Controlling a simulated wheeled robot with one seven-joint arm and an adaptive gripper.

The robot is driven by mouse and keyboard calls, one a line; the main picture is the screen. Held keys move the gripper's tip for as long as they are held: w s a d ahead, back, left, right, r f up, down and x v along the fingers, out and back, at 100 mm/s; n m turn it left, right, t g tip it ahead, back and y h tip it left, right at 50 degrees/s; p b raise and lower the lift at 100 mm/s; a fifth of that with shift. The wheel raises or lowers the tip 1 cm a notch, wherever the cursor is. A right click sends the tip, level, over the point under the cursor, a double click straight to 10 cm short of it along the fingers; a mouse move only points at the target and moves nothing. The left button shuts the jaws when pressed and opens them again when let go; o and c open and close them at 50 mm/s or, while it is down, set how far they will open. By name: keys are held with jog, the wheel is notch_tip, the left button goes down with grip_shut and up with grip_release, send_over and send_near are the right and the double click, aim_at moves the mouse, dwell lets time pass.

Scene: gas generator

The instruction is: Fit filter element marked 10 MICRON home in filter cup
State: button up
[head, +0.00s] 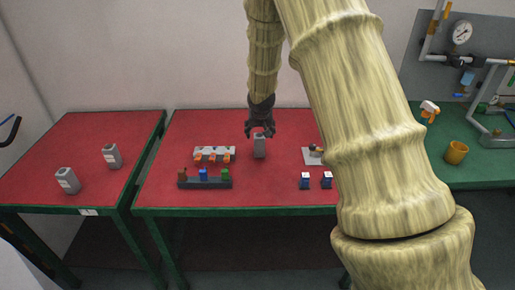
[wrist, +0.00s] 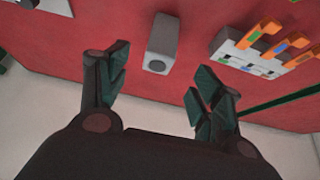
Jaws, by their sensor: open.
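A grey block-shaped element (head: 260,147) stands on the red middle table; its face in the wrist view (wrist: 161,45) shows a dark round spot and no readable marking. My gripper (head: 260,131) is open just above and behind it. In the wrist view my gripper (wrist: 161,65) has its fingers spread to either side, with the element beyond the tips; I cannot tell if they touch. Two similar grey elements with pale labels, one nearer (head: 67,181) and one farther (head: 112,156), stand on the left table. An orange-brown cup (head: 456,152) stands on the green bench at right; nothing shows inside it.
A white rack with orange parts (head: 214,155) and a dark tray with coloured pieces (head: 205,181) lie left of the element. Two small blue-and-white items (head: 316,181) stand to the right. My arm hides the table's right end. The piping panel (head: 470,60) stands behind the cup.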

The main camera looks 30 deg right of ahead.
aim_at(260, 137)
jog(key=x, duration=0.3)
jog(key=shift+d+f+p, duration=0.2)
jog(key=shift+f+p, duration=0.15)
jog(key=shift+p, duration=0.05)
jog(key=shift+w+p+x, duration=0.2)
jog(key=shift+p+x, duration=0.95)
jog(key=shift+x, duration=2.1)
jog(key=shift+r, duration=0.1)
jog(key=c, duration=1.3)
jog(key=shift+o, duration=0.2)
jog(key=shift+r, duration=0.1)
